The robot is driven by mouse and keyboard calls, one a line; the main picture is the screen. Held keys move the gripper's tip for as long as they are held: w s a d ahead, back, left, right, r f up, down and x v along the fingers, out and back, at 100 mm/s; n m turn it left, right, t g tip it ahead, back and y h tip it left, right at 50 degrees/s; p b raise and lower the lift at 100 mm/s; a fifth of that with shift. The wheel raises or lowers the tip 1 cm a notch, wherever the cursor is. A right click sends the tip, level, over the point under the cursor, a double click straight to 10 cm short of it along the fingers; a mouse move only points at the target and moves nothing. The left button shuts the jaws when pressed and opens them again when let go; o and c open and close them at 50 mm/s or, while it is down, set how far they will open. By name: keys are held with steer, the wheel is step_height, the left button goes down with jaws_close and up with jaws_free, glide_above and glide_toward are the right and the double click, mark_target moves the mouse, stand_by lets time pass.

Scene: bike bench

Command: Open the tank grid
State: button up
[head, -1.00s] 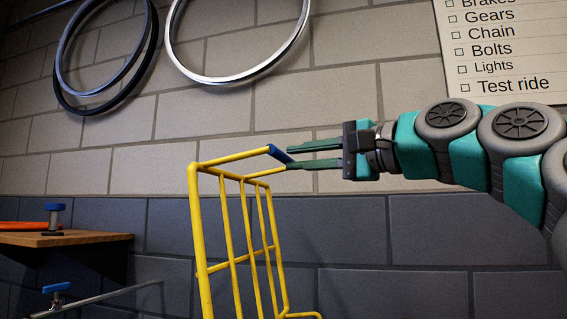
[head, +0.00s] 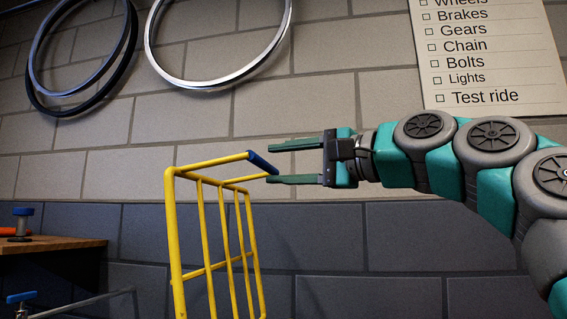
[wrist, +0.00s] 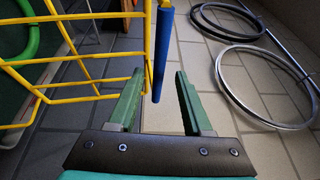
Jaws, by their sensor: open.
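The yellow tank grid (head: 206,235) stands swung out from the wall in the head view, its blue handle (head: 262,162) at the top right. My gripper (head: 269,163) is open, just right of the handle, with its fingertips level with the handle and one above the other. In the wrist view, the blue handle (wrist: 161,52) runs down between the line of the two green fingers (wrist: 158,80), nearer the left one. The grid's yellow bars (wrist: 70,60) fill the left side. Nothing is clamped between the fingers. I cannot tell whether a finger touches the handle.
Two wheel rims, one dark (head: 80,60) and one silver (head: 218,82), hang on the brick wall. A checklist board (head: 487,55) hangs at the upper right. A wooden shelf (head: 50,246) and a blue-handled valve (head: 22,297) are at lower left.

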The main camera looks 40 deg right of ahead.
steer(key=v, duration=0.7)
steer(key=shift+s, duration=0.4)
steer(key=shift+d, duration=0.15)
